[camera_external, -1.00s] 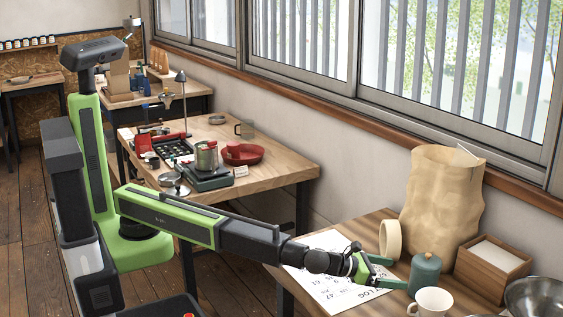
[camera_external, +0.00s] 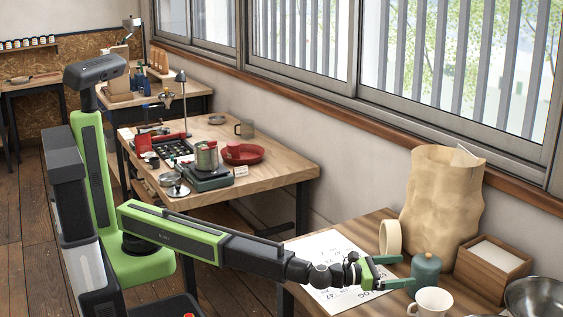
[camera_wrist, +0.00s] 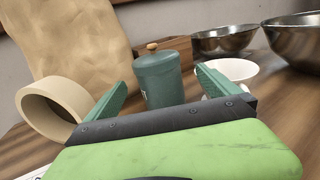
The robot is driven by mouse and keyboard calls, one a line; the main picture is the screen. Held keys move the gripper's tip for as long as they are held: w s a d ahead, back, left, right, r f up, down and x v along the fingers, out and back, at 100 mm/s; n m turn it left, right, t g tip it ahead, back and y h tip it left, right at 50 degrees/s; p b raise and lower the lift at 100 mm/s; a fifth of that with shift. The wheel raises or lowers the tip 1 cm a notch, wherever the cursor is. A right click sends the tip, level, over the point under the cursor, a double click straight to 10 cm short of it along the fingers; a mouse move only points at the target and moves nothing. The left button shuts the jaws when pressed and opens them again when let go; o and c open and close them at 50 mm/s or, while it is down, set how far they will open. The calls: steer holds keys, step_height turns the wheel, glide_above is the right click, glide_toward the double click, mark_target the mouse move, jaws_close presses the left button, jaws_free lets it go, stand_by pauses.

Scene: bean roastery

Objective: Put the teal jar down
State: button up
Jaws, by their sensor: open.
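The teal jar (camera_external: 425,275) stands upright on the wooden table, with its lid and small knob on top. In the wrist view the teal jar (camera_wrist: 159,78) shows ahead, between and beyond the fingertips, with a wooden knob on its lid. My gripper (camera_external: 402,272) is open, with its green fingers pointing at the jar from the left. In the wrist view my gripper (camera_wrist: 160,88) has its fingers spread to either side of the jar, with nothing held. I cannot tell whether a finger touches the jar.
A white mug (camera_external: 432,302) stands close in front of the jar. A tape roll (camera_external: 390,238) stands behind the fingers. A paper bag (camera_external: 440,205), a wooden box (camera_external: 493,268) and metal bowls (camera_wrist: 226,40) are beyond. A printed sheet (camera_external: 325,262) lies under my arm.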

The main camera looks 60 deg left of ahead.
mark_target(414, 269)
steer(key=x, duration=0.6)
steer(key=shift+w+d, duration=0.1)
steer(key=shift+w, duration=0.05)
steer(key=shift+a+x, duration=0.1)
steer(key=shift+x, duration=1.2)
steer(key=shift+a+x, duration=0.15)
steer(key=shift+x, duration=1.2)
steer(key=shift+c, duration=0.3)
steer(key=c, duration=2)
